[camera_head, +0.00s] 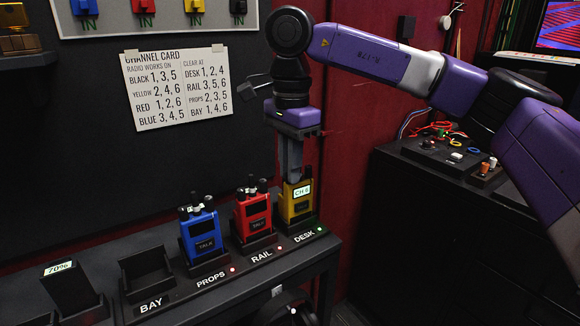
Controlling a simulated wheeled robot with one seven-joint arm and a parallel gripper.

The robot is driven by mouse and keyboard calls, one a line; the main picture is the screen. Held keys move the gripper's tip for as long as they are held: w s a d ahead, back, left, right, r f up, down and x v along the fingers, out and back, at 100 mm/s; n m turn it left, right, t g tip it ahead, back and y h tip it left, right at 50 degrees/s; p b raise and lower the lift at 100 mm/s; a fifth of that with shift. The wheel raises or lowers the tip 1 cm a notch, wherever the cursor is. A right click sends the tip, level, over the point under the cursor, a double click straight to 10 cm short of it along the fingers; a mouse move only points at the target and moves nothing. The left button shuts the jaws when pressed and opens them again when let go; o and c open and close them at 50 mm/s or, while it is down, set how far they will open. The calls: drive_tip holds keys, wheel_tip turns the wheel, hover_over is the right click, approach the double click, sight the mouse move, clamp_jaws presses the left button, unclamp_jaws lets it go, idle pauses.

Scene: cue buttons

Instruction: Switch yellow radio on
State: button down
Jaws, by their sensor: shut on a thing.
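The yellow radio (298,204) stands in the cradle marked DESK, at the right end of the shelf. Its small lit screen reads CH and a digit that looks like 6 or 8. My gripper (292,177) points straight down onto the radio's top and is shut on it there; the fingers hide which part they grip. The channel card (178,88) on the wall lists yellow 2, 4, 6 and desk 1, 2, 4. A green light shows by the DESK label (304,236).
The red radio (254,216) stands close left at RAIL, and the blue radio (203,236) at PROPS, both with red lights. The BAY cradle (147,275) is empty. A black cabinet (440,215) with small parts on top stands right.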

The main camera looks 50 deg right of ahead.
drive_tip(key=m, duration=0.2)
drive_tip(key=shift+m, duration=0.4)
drive_tip(key=c, duration=1.4)
unclamp_jaws()
drive_tip(key=shift+r+p, duration=0.45)
drive_tip(key=shift+r, duration=3.45)
